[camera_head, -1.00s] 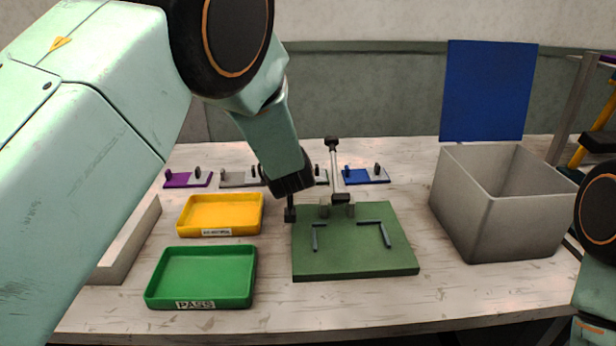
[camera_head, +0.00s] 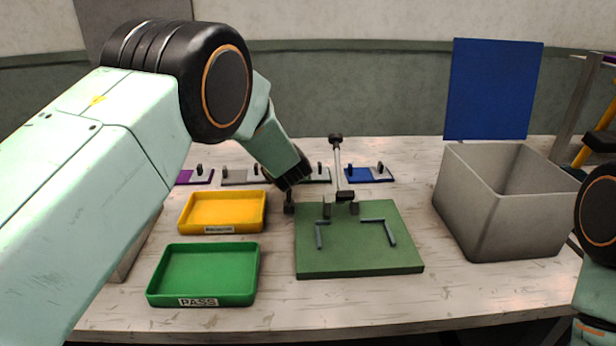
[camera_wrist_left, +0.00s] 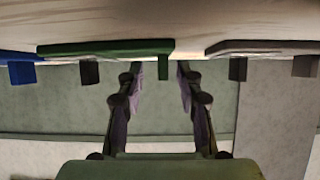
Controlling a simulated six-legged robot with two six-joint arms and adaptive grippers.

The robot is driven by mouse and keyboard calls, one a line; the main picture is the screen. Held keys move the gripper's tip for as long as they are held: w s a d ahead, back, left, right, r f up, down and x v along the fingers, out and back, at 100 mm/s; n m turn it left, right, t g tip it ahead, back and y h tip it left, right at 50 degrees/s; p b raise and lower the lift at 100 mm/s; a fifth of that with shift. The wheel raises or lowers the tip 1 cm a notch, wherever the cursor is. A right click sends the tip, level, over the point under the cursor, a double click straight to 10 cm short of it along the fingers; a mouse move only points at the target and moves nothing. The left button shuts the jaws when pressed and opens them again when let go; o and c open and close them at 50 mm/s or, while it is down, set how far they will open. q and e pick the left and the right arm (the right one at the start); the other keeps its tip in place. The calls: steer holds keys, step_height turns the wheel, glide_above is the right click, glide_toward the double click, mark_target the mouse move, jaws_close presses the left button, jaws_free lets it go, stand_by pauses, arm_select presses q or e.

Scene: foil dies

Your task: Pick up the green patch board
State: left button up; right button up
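The green patch board (camera_head: 321,181) lies in the row at the back of the table, partly hidden behind my left gripper (camera_head: 292,181) in the head view. In the left wrist view, where the table is at the top, the green board (camera_wrist_left: 110,47) carries a grey block (camera_wrist_left: 90,71) and a green block (camera_wrist_left: 164,67). My left gripper (camera_wrist_left: 160,88) is open there, its two fingers apart on either side of the green block's line. I cannot tell whether they touch it. My right gripper is out of view.
A blue board (camera_head: 368,175), a grey board (camera_head: 240,177) and a purple board (camera_head: 195,177) share the row. In front are a yellow tray (camera_head: 222,229), a green PASS tray (camera_head: 228,300) and a green fixture plate (camera_head: 360,262). A grey bin (camera_head: 510,220) stands right.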

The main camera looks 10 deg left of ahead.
arm_select(q)
steer(key=shift+c, duration=0.3)
steer(key=shift+s+a+r, duration=0.2)
steer(key=shift+s+r, duration=0.05)
steer(key=shift+s, duration=0.1)
steer(key=c, duration=0.3)
steer(key=shift+c, duration=0.7)
steer(key=shift+w+d+f, duration=0.15)
steer(key=shift+w+d, duration=0.05)
steer(key=shift+w, duration=0.05)
jaws_close()
steer(key=shift+s+a, duration=0.2)
steer(key=shift+w+d+r, duration=0.15)
steer(key=shift+r, duration=0.35)
step_height(320, 180, up, 17)
steer(key=p, duration=0.8)
steer(key=shift+r, duration=0.15)
